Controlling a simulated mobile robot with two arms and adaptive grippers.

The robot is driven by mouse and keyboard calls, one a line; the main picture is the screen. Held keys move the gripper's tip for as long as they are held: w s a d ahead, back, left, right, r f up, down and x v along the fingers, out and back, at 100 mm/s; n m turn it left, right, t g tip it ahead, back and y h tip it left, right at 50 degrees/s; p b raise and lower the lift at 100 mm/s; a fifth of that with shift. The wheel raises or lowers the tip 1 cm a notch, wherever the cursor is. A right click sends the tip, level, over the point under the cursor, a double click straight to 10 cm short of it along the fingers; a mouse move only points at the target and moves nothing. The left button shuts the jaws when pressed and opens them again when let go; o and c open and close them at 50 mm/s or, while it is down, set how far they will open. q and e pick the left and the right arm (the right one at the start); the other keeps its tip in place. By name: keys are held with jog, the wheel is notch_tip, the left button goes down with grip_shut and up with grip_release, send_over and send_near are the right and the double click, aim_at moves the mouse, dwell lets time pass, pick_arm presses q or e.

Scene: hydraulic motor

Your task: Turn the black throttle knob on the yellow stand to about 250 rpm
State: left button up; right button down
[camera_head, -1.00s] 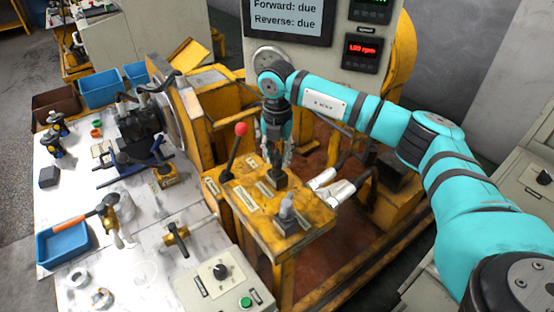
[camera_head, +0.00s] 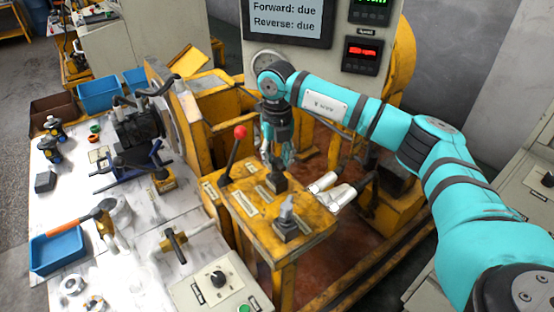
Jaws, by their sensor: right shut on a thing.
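The yellow stand (camera_head: 308,218) is in the middle of the head view, with labels on its top. The black throttle knob (camera_head: 277,184) stands near its back edge. My right gripper (camera_head: 276,166) points down from above and is shut on the knob, whose upper part the fingers partly hide. A red speed readout (camera_head: 363,53) on the panel behind appears to read about 250 rpm, but the digits are small and blurred. My left gripper is not in view.
A red-balled lever (camera_head: 233,155) stands left of the knob, and a grey switch (camera_head: 286,220) is in front. A white bench (camera_head: 130,245) with tools and a blue tray (camera_head: 58,250) is at left. Silver cylinders (camera_head: 335,190) lie right of the stand.

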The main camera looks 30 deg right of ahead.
aim_at(277, 159)
jog(key=shift+r, duration=0.1)
jog(key=c, duration=1)
grip_release()
jog(key=shift+c, duration=0.2)
notch_tip(277, 159, up, 12)
